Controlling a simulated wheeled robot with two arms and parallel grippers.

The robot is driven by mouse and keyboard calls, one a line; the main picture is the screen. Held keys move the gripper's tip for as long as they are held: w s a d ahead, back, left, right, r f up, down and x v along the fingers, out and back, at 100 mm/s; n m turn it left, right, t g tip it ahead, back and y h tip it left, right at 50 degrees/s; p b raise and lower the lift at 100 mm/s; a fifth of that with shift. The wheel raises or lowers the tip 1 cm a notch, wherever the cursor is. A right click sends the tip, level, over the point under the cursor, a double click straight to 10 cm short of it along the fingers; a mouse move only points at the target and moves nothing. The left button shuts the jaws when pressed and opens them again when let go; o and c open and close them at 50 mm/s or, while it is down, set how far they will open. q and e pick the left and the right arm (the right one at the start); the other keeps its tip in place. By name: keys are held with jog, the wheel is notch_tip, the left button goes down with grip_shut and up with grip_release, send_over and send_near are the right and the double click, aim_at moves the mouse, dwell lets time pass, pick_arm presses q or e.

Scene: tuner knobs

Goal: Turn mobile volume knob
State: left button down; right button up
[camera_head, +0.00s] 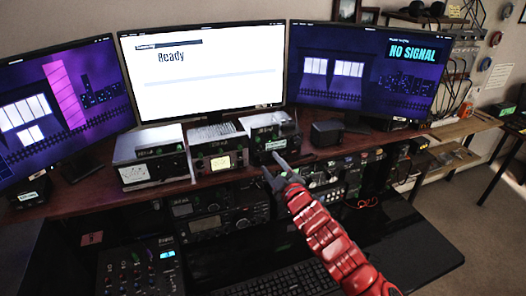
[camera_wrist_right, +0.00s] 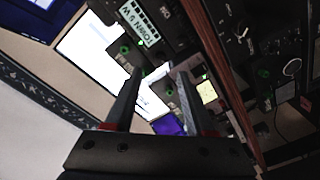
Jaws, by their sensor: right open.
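A black radio box (camera_head: 268,138) with a pale label and green-lit controls stands on the desk shelf below the middle screen. My right gripper (camera_head: 273,166) is just in front of and below this box, its fingers apart. In the right wrist view my open right gripper (camera_wrist_right: 160,75) has nothing visible between its fingers. A small green-marked knob (camera_wrist_right: 143,72) shows near the left fingertip, and another green-marked knob (camera_wrist_right: 125,48) lies beyond it. I cannot tell which is the mobile volume knob, nor whether a finger touches one. My left gripper is out of view.
A grey box unit (camera_head: 152,158) and a metered unit (camera_head: 218,160) stand left of the black box. A small dark speaker-like box (camera_head: 326,133) is to the right. Racked radios (camera_head: 205,225) fill the space below the wooden shelf edge. A keyboard (camera_head: 285,282) lies in front.

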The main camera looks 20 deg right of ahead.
aim_at(260, 150)
jog(key=shift+w+a+p, duration=0.2)
jog(key=shift+w+p, duration=0.4)
jog(key=shift+w, duration=1.05)
jog(key=shift+w+a+p, duration=0.2)
jog(key=shift+w+p, duration=0.4)
jog(key=shift+w, duration=1)
grip_shut()
